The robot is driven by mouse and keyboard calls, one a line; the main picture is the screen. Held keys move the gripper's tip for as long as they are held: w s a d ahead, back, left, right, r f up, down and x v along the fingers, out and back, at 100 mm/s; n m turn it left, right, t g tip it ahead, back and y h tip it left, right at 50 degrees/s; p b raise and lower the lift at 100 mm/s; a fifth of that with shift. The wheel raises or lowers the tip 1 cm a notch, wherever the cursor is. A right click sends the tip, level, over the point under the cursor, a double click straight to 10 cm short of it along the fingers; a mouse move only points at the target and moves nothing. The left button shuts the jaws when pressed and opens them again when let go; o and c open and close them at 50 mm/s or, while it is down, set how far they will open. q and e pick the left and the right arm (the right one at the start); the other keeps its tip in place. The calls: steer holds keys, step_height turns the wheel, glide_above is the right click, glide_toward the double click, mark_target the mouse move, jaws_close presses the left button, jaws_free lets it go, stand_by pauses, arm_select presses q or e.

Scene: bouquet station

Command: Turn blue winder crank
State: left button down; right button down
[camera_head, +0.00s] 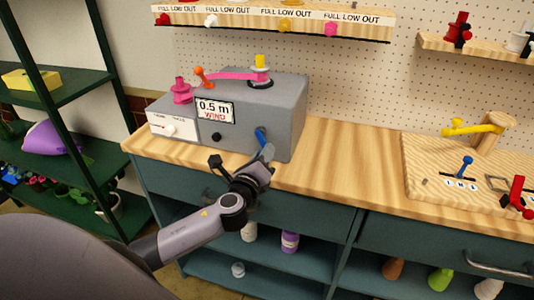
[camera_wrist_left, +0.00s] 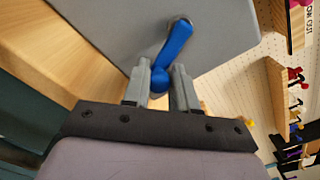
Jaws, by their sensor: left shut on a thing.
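The grey winder box (camera_head: 270,110) stands on the wooden counter and has a "0.5 m WIND" label on its front. Its blue crank (camera_head: 260,138) is on the front face, low and to the right. In the left wrist view the blue crank (camera_wrist_left: 178,45) runs from a pivot at the top down to a round knob. My left gripper (camera_head: 266,153) is at the crank in the head view. In the left wrist view my left gripper (camera_wrist_left: 164,82) has its two fingers shut around the blue knob. My right gripper is not in view.
A pink spool (camera_head: 181,91) and an orange-topped lever (camera_head: 203,76) are at the box's left. A wooden board (camera_head: 430,165) with yellow, blue and red levers lies at the right. Clear counter (camera_head: 345,150) lies between. Green shelves (camera_head: 65,100) stand at the left.

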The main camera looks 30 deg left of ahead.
arm_select(q)
steer(key=m, duration=0.1)
steer(key=a+m, duration=0.1)
steer(key=m, duration=0.1)
steer(key=a+m, duration=0.1)
steer(key=m, duration=0.1)
steer(key=shift+s+a+f, duration=0.25)
steer(key=shift+s+f, duration=0.05)
steer(key=shift+f, duration=0.1)
steer(key=m, duration=0.1)
steer(key=a+m, duration=0.1)
steer(key=m, duration=0.2)
steer(key=shift+s+a+r, duration=0.15)
steer(key=shift+a+r, duration=0.05)
steer(key=shift+r, duration=0.1)
steer(key=shift+a+m, duration=0.1)
steer(key=shift+m, duration=0.2)
steer(key=shift+r, duration=0.2)
steer(key=c, duration=0.9)
jaws_free()
steer(key=shift+a, duration=0.1)
steer(key=shift+c, duration=0.2)
steer(key=shift+s+d+f, duration=0.1)
steer(key=shift+s+d, duration=0.1)
steer(key=v, duration=0.6)
steer(key=shift+s+b, duration=0.3)
steer(key=shift+s, duration=0.05)
